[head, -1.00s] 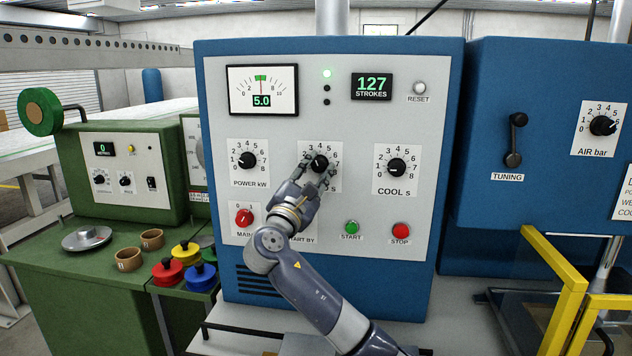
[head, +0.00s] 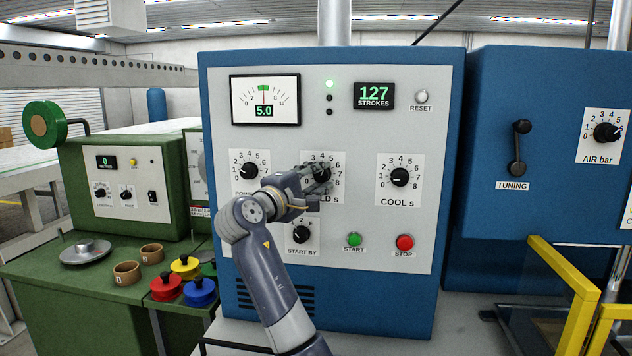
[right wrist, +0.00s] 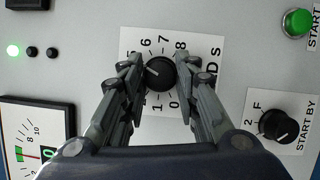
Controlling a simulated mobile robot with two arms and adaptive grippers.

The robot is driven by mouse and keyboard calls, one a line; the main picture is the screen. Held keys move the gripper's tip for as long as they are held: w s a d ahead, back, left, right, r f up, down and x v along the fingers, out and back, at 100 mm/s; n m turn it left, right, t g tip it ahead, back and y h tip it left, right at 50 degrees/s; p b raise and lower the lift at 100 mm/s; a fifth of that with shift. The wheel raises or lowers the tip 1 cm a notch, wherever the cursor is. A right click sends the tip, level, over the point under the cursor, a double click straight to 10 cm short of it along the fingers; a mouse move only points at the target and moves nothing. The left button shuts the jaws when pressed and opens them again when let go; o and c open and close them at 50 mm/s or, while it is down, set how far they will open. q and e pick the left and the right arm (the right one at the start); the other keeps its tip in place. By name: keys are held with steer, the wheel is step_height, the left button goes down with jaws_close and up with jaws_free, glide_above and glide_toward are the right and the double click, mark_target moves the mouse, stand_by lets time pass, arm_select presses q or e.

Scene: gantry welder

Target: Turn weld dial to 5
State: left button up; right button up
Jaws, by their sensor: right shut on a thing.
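The weld dial, a black round knob (head: 322,172) on a white scale plate, sits in the middle of the blue machine's grey panel. My right gripper (head: 319,179) reaches it from the lower left and covers part of the plate. The right wrist view shows the knob (right wrist: 160,73) between the two fingers of my right gripper (right wrist: 160,78), which is shut on it. In that view, its white mark points left; the left finger hides some numbers there, so the exact reading is unclear. The 5 shows at the upper left. My left gripper is not in view.
The power dial (head: 250,174) is left of the weld dial, partly covered by my arm; the cool dial (head: 399,177) is to the right. The start-by knob (head: 301,234), green start button (head: 354,239) and red stop button (head: 404,242) are below.

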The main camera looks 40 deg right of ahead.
steer(key=shift+f+m, duration=0.15)
steer(key=shift+m, duration=0.35)
steer(key=o, duration=1.1)
steer(key=shift+c, duration=0.2)
steer(key=shift+s, duration=0.1)
steer(key=v, duration=1.2)
steer(key=shift+r, duration=0.25)
steer(key=shift+a+f, duration=0.1)
